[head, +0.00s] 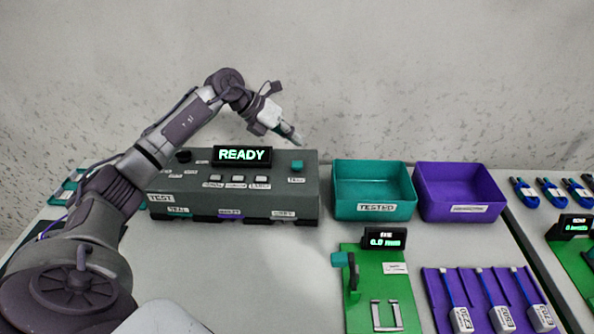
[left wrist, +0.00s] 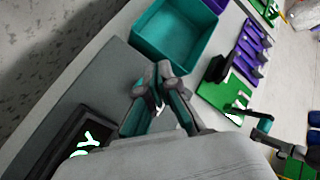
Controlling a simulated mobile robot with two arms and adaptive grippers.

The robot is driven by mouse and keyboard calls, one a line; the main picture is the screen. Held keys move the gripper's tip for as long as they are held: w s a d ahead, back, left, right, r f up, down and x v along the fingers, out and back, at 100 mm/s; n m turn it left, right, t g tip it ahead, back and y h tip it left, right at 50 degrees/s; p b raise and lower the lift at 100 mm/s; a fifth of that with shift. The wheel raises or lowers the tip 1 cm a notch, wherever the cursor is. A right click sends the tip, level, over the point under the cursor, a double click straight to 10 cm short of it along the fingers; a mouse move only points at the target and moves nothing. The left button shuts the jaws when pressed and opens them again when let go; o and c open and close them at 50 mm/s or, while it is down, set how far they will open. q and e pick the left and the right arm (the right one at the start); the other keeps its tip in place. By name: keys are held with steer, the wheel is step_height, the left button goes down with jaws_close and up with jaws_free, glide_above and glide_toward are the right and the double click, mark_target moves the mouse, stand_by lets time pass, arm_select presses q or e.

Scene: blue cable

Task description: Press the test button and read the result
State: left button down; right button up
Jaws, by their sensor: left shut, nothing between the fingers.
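The grey tester box (head: 230,190) stands at the back of the table. Its display (head: 242,155) reads READY in bright letters; part of it also shows in the left wrist view (left wrist: 82,142). The teal test button (head: 297,166) is on the box's top at the right end. My left gripper (head: 297,140) is shut and empty, pointing down just above the button, with a gap visible in the head view. In the left wrist view, the closed fingertips (left wrist: 160,75) are over the box's end; I cannot make out the button there. My right gripper is not in view.
A teal bin (head: 374,209) labelled TESTED and a purple bin (head: 458,205) stand right of the tester. In front are a green fixture (head: 372,300) with a small display and a purple rack (head: 436,300) holding several blue cables with tags.

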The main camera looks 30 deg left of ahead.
mark_target(294, 164)
arm_select(q)
step_height(294, 164, down, 4)
steer(key=shift+b, duration=0.9)
steer(key=shift+f, duration=0.25)
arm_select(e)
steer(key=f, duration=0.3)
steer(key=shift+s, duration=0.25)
arm_select(q)
steer(key=shift+f, duration=0.1)
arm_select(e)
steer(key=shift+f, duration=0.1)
arm_select(q)
steer(key=shift+f+b, duration=0.3)
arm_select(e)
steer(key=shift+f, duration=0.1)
arm_select(q)
steer(key=shift+f+b, duration=0.3)
steer(key=shift+f, duration=0.3)
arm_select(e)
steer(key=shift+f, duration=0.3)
arm_select(q)
steer(key=shift+r+p, duration=0.8)
steer(key=shift+r, duration=0.2)
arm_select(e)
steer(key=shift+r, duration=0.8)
